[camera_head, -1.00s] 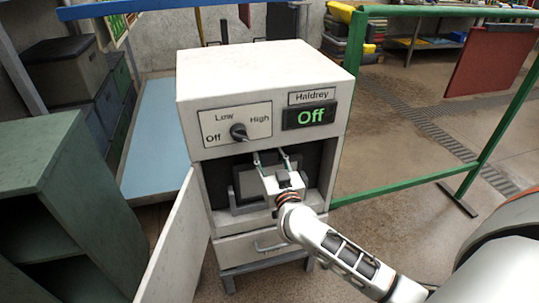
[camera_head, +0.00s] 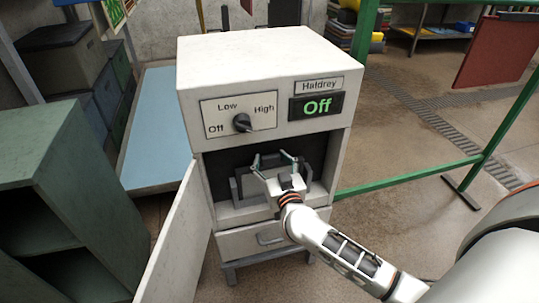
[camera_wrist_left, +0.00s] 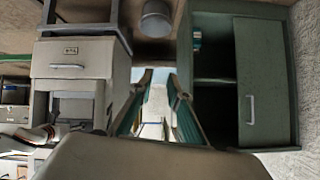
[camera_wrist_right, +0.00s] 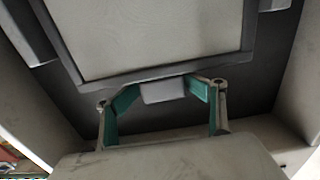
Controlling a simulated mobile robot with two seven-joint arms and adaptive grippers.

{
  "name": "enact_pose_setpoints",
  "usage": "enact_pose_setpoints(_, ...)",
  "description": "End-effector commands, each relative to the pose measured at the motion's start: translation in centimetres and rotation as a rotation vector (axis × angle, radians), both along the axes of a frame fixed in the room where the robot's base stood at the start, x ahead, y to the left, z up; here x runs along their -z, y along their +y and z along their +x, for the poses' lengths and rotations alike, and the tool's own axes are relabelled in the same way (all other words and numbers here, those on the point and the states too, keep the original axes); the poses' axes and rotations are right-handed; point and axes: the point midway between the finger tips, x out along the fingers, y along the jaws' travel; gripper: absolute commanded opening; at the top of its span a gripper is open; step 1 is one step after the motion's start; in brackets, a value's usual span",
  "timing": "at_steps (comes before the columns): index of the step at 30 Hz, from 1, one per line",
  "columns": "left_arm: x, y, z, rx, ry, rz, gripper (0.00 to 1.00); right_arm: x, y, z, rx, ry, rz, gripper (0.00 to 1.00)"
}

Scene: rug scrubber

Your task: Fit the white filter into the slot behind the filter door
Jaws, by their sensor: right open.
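The white cabinet (camera_head: 264,75) stands with its filter door (camera_head: 172,245) swung open to the left. Inside the compartment, a flat panel with a pale face and dark frame, apparently the filter (camera_wrist_right: 160,40), shows in the right wrist view. A grey bracket (camera_head: 236,190) stands beside it. My right gripper (camera_head: 273,160) reaches into the compartment. Its green fingers (camera_wrist_right: 166,88) are spread on either side of the panel's small grey tab (camera_wrist_right: 163,92). I cannot tell whether the panel is fully seated. My left gripper (camera_wrist_left: 159,80) is open and empty, outside the head view.
The knob (camera_head: 242,123) is on the cabinet's front, and the display (camera_head: 317,106) reads Off. A drawer (camera_head: 250,241) is below the compartment. A green shelf unit (camera_head: 50,170) stands left, and a green rail (camera_head: 410,180) runs along the right.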

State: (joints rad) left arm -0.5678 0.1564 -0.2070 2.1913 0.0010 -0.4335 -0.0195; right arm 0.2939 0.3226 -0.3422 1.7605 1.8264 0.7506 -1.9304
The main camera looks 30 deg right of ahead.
Motion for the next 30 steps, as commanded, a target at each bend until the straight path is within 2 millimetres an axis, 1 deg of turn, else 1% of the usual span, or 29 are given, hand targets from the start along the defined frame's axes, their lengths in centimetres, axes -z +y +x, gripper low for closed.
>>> enact_pose_setpoints(1,-0.1,0.0,0.1,0.0,-0.002,0.0,0.17,-0.5,-0.1,0.1,0.001,-0.008,-0.002,0.6)
enact_pose_setpoints(7,-0.1,0.1,-0.1,-0.002,0.001,0.002,0.17,-0.9,0.0,0.1,0.0,-0.013,-0.003,0.6)
enact_pose_setpoints(11,-0.1,0.1,-0.1,-0.001,0.0,0.002,0.17,-0.9,0.2,-0.7,-0.001,-0.013,-0.003,0.6)
enact_pose_setpoints(14,-0.1,0.1,-0.1,0.0,0.0,0.002,0.17,-0.8,0.7,-2.2,-0.002,-0.011,-0.003,0.6)
enact_pose_setpoints(21,-0.2,0.1,-0.1,0.0,-0.001,0.002,0.17,-0.5,2.0,-7.0,-0.003,-0.005,-0.002,0.6)
enact_pose_setpoints(24,-0.2,0.1,-0.1,0.0,-0.001,0.002,0.17,-0.4,2.4,-8.7,-0.003,-0.004,-0.002,0.6)
enact_pose_setpoints(27,-0.2,0.1,0.0,0.0,-0.002,0.002,0.17,-0.3,2.8,-10.1,-0.003,-0.003,-0.002,0.6)
enact_pose_setpoints(30,-0.2,0.1,0.0,0.0,-0.002,0.002,0.17,-0.3,3.0,-10.9,-0.003,-0.002,-0.003,0.6)
